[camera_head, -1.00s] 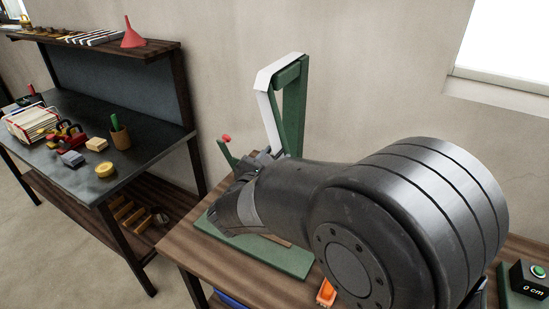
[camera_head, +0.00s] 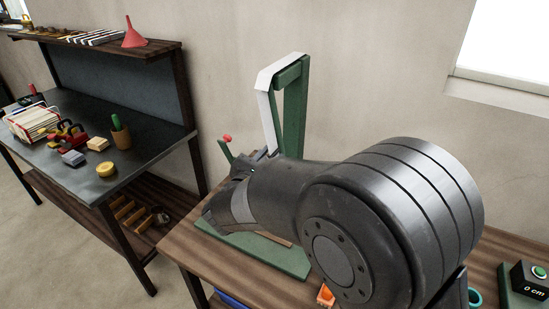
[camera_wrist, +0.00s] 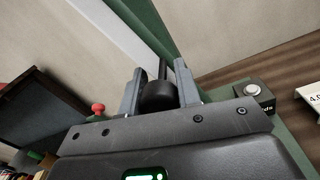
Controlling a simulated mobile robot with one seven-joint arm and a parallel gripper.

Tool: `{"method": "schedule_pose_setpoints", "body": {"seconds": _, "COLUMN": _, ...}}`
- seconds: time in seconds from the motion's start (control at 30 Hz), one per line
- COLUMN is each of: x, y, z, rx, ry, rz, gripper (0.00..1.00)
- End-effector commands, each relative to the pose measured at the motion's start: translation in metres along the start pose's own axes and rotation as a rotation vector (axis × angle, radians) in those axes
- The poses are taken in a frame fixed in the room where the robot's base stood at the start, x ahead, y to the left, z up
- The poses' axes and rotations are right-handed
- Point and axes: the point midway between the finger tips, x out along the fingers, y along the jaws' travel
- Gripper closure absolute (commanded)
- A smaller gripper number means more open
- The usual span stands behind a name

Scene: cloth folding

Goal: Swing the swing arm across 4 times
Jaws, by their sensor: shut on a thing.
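The swing arm stands in a green frame with a white upright (camera_head: 266,118) on a green base (camera_head: 285,262) on the wooden table. In the wrist view a black round part (camera_wrist: 159,96) on a thin dark rod sits between the two fingers of my gripper (camera_wrist: 160,88), which is shut on it. In the head view my own arm hides the gripper and most of the swing arm. A red-tipped post (camera_head: 227,139) stands at the left of the base; its red tip also shows in the wrist view (camera_wrist: 98,108).
A small box with a round button (camera_wrist: 252,90) sits right of the gripper. A box with a green button and "0 cm" display (camera_head: 530,280) is at the far right. An orange piece (camera_head: 326,294) lies near the front edge. A cluttered dark workbench (camera_head: 85,165) stands left.

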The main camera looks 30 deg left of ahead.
Motion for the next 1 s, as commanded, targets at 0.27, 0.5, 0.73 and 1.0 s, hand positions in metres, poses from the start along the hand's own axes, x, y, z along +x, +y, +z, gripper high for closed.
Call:
{"method": "schedule_pose_setpoints", "body": {"seconds": 0.27, "x": 0.002, "y": 0.033, "z": -0.014, "rx": 0.196, "ry": -0.009, "rz": 0.003, "gripper": 1.00}}
{"method": "schedule_pose_setpoints", "body": {"seconds": 0.5, "x": 0.004, "y": 0.061, "z": -0.019, "rx": 0.361, "ry": -0.018, "rz": 0.003, "gripper": 1.00}}
{"method": "schedule_pose_setpoints", "body": {"seconds": 0.73, "x": 0.004, "y": 0.079, "z": -0.019, "rx": 0.464, "ry": -0.023, "rz": 0.005, "gripper": 1.00}}
{"method": "schedule_pose_setpoints", "body": {"seconds": 1.0, "x": 0.005, "y": 0.086, "z": -0.019, "rx": 0.509, "ry": -0.025, "rz": 0.006, "gripper": 1.00}}
